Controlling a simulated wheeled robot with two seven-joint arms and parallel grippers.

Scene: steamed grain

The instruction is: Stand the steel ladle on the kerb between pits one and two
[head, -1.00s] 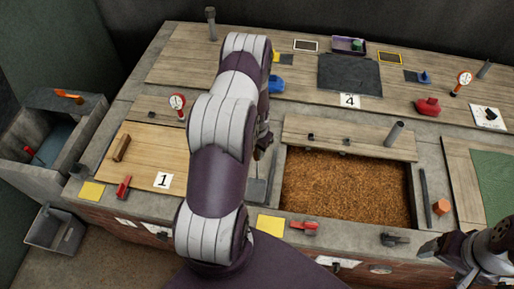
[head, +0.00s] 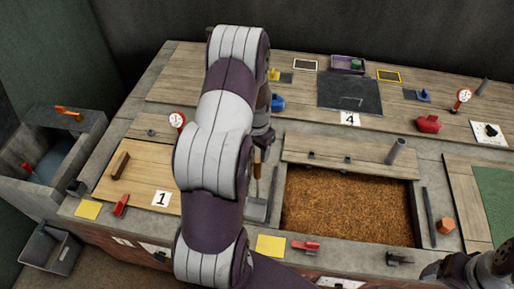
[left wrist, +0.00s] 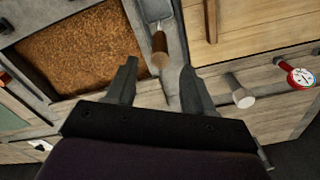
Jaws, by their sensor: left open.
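The steel ladle (head: 256,209) has a flat steel end and a wooden handle. It is on the kerb between the board marked 1 (head: 139,178) and the open grain pit (head: 345,205). My left gripper (head: 261,146) is partly hidden behind my arm, at the handle end. In the left wrist view the open fingers (left wrist: 158,80) are on either side of the wooden handle's near end (left wrist: 159,50), with gaps showing. The steel end (left wrist: 158,14) is farther off. I cannot tell whether the ladle lies flat or leans. Only part of my right arm shows at the bottom right.
A raised lid with a grey pipe (head: 395,151) stands behind the grain pit. A dark bar (head: 429,208) and an orange block (head: 445,226) are to its right. A red-rimmed dial (head: 177,120) stands left of my arm.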

